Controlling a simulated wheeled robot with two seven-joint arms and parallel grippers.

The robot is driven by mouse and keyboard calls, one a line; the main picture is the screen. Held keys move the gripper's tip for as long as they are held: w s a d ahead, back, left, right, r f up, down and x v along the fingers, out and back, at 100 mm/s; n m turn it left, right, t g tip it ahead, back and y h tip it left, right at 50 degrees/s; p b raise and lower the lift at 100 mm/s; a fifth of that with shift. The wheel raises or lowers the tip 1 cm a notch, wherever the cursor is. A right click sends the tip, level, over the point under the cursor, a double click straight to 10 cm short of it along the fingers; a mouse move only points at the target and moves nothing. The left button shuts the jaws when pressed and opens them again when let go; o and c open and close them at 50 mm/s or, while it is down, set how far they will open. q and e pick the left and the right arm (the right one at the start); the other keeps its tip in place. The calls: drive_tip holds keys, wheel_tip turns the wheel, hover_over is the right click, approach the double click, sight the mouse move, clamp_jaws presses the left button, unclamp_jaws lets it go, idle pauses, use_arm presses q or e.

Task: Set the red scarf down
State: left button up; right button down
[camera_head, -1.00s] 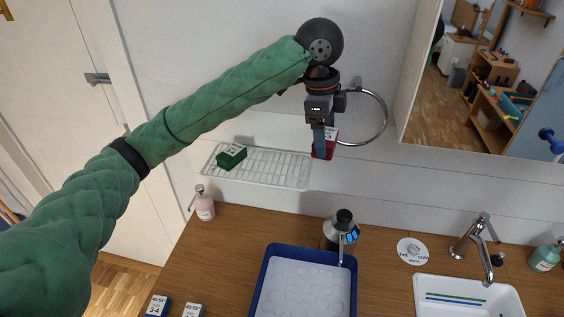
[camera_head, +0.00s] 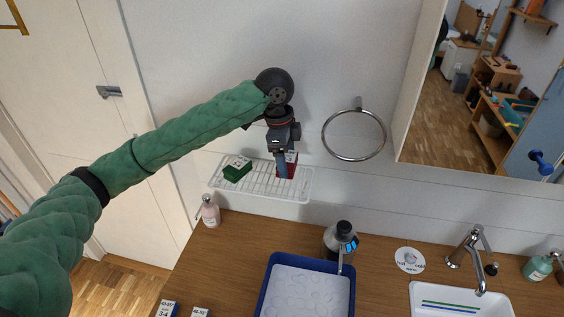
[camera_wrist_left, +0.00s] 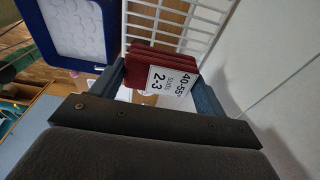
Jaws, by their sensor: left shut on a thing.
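The red scarf (camera_head: 292,168) is a folded dark red bundle with a white label. My left gripper (camera_head: 283,172) is shut on it, at the right part of the white wire rack (camera_head: 250,192) on the wall. In the left wrist view the red scarf (camera_wrist_left: 160,70) sits between the two fingers (camera_wrist_left: 162,90), its label reading "40-55", with the white rack (camera_wrist_left: 190,22) just beyond it. I cannot tell whether the scarf touches the rack. A green folded bundle (camera_head: 237,168) lies on the rack's left part. My right gripper is not in view.
A metal ring (camera_head: 354,158) sticks out from the wall to the right of the rack. The rack's middle, between both bundles, is clear.

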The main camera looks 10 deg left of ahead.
use_arm(q)
drive_tip(key=shift+w+a+f, duration=0.2)
drive_tip(key=shift+a+f, duration=0.15)
drive_tip(key=shift+a, duration=0.3)
drive_tip(key=shift+f, duration=0.1)
wheel_tip(320, 180, down, 3)
drive_tip(key=p, duration=0.3)
drive_tip(key=shift+f, duration=0.45)
drive_tip(key=o, duration=1)
drive_tip(key=shift+f, duration=0.1)
